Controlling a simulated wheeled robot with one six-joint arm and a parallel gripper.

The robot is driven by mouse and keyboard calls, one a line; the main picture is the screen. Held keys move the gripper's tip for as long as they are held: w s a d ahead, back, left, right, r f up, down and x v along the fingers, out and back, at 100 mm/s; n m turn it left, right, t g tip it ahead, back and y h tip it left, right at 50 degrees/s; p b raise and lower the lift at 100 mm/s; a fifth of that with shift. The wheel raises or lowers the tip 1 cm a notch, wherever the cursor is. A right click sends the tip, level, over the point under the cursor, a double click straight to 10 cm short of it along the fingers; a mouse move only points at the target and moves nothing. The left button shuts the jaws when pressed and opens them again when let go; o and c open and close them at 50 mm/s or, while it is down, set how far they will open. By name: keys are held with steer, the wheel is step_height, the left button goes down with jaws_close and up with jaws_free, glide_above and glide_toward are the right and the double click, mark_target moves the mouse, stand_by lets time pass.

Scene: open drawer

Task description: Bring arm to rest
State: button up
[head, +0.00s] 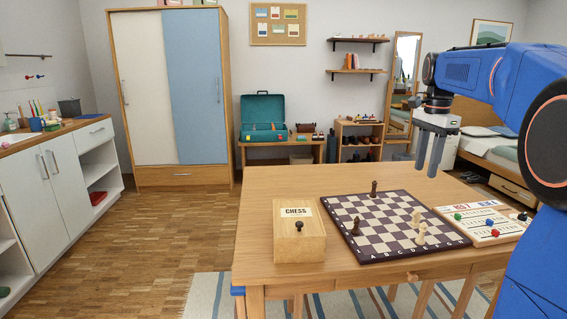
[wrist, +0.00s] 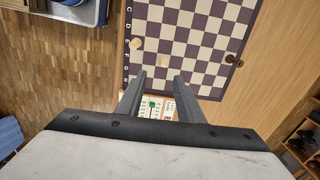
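My gripper (head: 433,172) hangs from my blue arm at the right of the head view, fingers pointing down. It is above the right back part of the table, clear of the board. In the wrist view my gripper (wrist: 161,80) has its two grey fingers apart, with nothing between them. The chessboard (wrist: 170,45) shows beyond the fingertips.
The wooden table (head: 262,190) carries a box labelled CHESS (head: 299,240), the chessboard (head: 385,225) with a few pieces, and a score board (head: 470,222) with coloured pegs. A wardrobe (head: 170,95) stands behind. The floor at left is open.

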steer(key=s+a+f+n+t, duration=0.1)
steer(key=s+a+f+n, duration=0.3)
steer(key=s, duration=0.4)
steer(key=s+a+f+n+t, duration=0.1)
steer(key=s+a+f+n, duration=0.25)
steer(key=s+a, duration=0.45)
steer(key=s+a+f+n+t, duration=0.2)
steer(key=s+a+f+n, duration=0.2)
steer(key=s+f+n, duration=0.5)
steer(key=s+f, duration=0.5)
steer(key=s, duration=0.2)
steer(key=shift+t, duration=0.3)
